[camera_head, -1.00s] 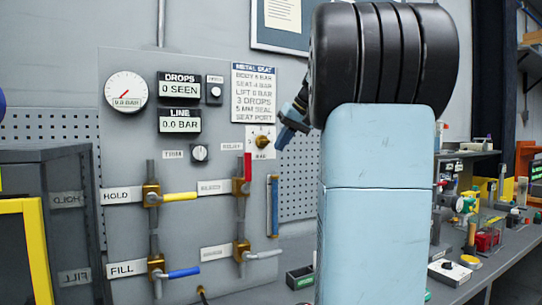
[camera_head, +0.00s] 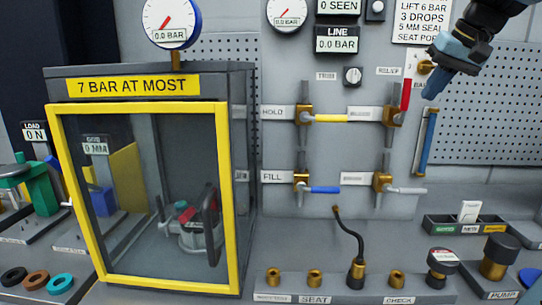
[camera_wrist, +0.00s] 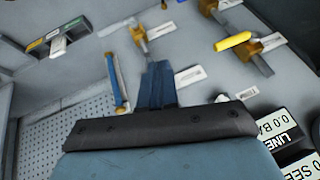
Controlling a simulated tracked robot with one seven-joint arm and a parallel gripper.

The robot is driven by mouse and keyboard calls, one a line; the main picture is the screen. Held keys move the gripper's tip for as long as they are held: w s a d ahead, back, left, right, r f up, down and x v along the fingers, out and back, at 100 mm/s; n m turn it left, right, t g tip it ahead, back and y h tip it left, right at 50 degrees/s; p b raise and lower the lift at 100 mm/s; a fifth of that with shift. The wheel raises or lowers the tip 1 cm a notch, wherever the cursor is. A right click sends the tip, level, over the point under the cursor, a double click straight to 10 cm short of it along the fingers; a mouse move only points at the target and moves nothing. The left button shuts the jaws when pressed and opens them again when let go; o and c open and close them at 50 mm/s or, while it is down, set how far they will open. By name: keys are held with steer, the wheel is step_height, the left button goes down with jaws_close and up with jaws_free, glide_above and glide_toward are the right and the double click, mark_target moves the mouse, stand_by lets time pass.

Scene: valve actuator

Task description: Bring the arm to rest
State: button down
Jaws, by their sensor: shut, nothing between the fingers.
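My gripper (camera_head: 436,86) comes in from the top right of the head view, its blue fingers pointing down and left. The fingers are together with nothing between them. They appear in front of the grey valve panel (camera_head: 290,225), just right of the red lever (camera_head: 406,95) and below the relief knob (camera_head: 426,67). Whether they touch the panel cannot be told. In the wrist view the closed fingers (camera_wrist: 157,85) point toward the panel. The rest of my arm is mostly outside the head view.
A yellow-framed cabinet (camera_head: 234,200) stands left of the panel. A blue lever (camera_head: 324,190), a yellow lever (camera_head: 332,118) and a blue-filled tube (camera_head: 427,142) are on the panel. A bent black hose (camera_head: 352,236) rises from the bench. The perforated wall (camera_head: 490,115) right of the panel is clear.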

steer(key=s+a+f+n+h, duration=0.1)
steer(key=s+a+f, duration=0.5)
steer(key=s+f, duration=0.2)
steer(key=s+a+f+n+h, duration=0.1)
steer(key=s+a+f, duration=0.4)
steer(key=f, duration=0.7)
steer(key=s, duration=0.2)
steer(key=shift+s+a, duration=0.35)
steer(key=shift+a, duration=0.05)
